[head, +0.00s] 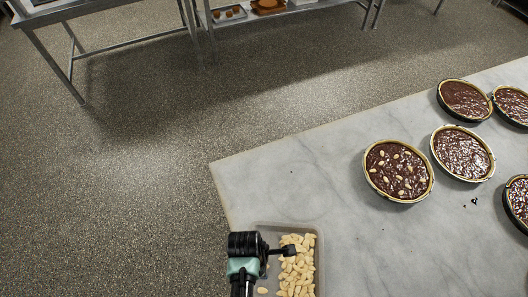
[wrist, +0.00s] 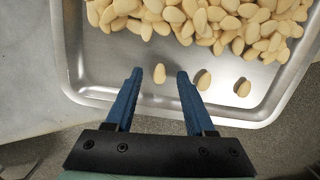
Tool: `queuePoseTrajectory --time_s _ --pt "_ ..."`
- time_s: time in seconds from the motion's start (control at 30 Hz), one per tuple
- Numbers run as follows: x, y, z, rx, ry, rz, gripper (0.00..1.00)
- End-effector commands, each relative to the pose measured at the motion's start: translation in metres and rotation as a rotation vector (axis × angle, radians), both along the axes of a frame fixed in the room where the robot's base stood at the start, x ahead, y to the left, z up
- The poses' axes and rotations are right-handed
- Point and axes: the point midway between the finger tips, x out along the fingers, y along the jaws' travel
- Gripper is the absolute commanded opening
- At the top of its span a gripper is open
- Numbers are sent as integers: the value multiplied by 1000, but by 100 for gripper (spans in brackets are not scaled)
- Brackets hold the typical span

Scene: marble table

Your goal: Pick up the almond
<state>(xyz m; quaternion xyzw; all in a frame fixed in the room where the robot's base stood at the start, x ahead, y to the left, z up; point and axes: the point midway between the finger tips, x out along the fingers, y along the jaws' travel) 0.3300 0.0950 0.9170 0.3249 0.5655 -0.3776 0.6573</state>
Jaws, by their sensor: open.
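A metal tray (wrist: 75,78) holds a pile of pale almonds (wrist: 215,22); the tray (head: 318,262) also shows at the bottom of the head view with the pile (head: 298,265) in its right part. A single almond (wrist: 159,73) lies apart from the pile on the tray floor. My gripper (wrist: 156,74) is open, and this almond appears between its two blue fingertips, touching neither. Two more loose almonds, one (wrist: 203,80) near the right finger and one (wrist: 242,87) farther right, lie on the tray floor. In the head view my gripper hides part of the tray.
The tray sits near the edge of the marble table (head: 270,180). A chocolate tart with almonds on it (head: 398,171) stands to the right, beside a tart without almonds (head: 463,153) and others. Marble between tray and tarts is mostly clear. Metal tables (head: 85,12) stand across the floor.

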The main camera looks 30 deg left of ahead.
Motion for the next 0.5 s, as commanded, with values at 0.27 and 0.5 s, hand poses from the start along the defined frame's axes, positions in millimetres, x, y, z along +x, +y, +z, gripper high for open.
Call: queuePoseTrajectory --time_s 0.27,0.5 --pt "0 0 0 0 0 0 24" --pt "0 0 0 0 0 0 0"
